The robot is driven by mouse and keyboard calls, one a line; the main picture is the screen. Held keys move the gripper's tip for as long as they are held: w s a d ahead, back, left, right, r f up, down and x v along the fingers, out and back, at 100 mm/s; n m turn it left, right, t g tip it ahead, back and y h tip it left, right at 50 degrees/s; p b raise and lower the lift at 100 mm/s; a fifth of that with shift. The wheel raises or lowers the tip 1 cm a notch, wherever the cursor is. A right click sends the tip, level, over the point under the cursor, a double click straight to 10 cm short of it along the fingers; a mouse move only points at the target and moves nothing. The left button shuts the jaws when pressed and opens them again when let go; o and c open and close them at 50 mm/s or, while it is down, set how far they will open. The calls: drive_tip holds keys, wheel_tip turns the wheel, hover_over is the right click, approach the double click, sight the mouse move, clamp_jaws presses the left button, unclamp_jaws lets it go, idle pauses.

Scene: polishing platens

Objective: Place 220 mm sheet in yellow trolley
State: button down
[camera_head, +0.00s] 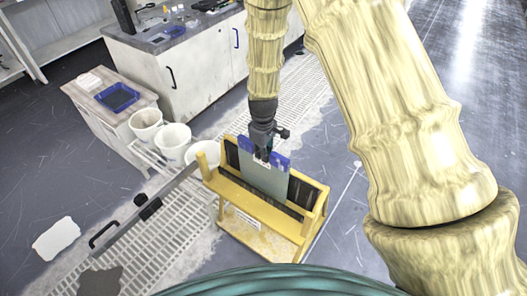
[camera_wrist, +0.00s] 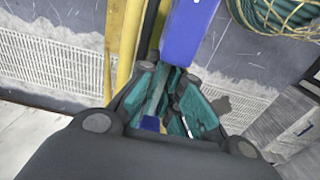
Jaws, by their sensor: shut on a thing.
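The yellow trolley (camera_head: 254,207) stands in the middle of the head view, with dark slats along its back. A grey-green sheet (camera_head: 264,182) with a blue top edge stands upright between its yellow rails. I cannot read the sheet's size. My gripper (camera_head: 262,158) points down and is shut on the middle of the sheet's top edge. The sheet's lower edge is hidden behind the front rail, so I cannot tell whether it touches the trolley's floor. In the wrist view, the blue edge (camera_wrist: 187,32) runs between my teal fingers (camera_wrist: 165,100), beside the yellow rails (camera_wrist: 124,42).
White buckets (camera_head: 172,143) stand behind and left of the trolley. A low cabinet (camera_head: 120,127) with a blue tray (camera_head: 117,97) and a workbench (camera_head: 192,76) lie beyond. Floor grating (camera_head: 150,241) runs at left. Open floor (camera_head: 338,150) lies right of the trolley.

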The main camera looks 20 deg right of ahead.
drive_tip(key=c, duration=2)
unclamp_jaws()
drive_tip(key=shift+f, duration=0.15)
drive_tip(key=o, duration=0.4)
wheel_tip(320, 180, up, 12)
drive_tip(key=b, duration=0.2)
